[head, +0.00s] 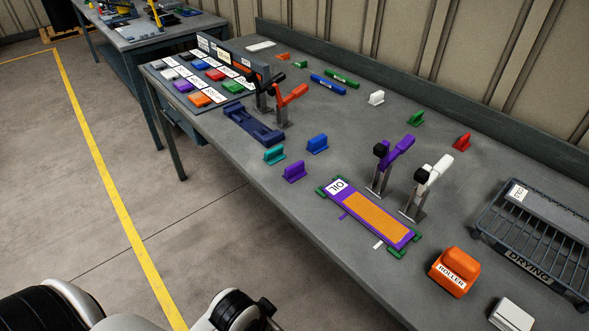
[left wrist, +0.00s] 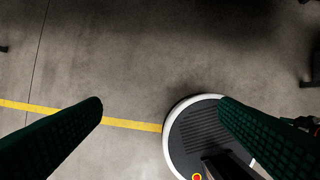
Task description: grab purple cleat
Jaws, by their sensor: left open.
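A purple cleat (head: 294,171) stands on the grey workbench (head: 325,235) near its front edge in the head view. A teal cleat (head: 274,155) and a blue cleat (head: 317,144) stand just behind it. My left gripper (left wrist: 160,104) shows in the left wrist view with its two dark green fingers wide apart. Nothing is between them, and only floor and part of a round white-rimmed base show below. The cleat is not in the left wrist view. My right gripper is in neither view.
A purple-framed orange board (head: 399,237) lies to the right. A drying rack (head: 480,232) is far right. Open floor lies in front.

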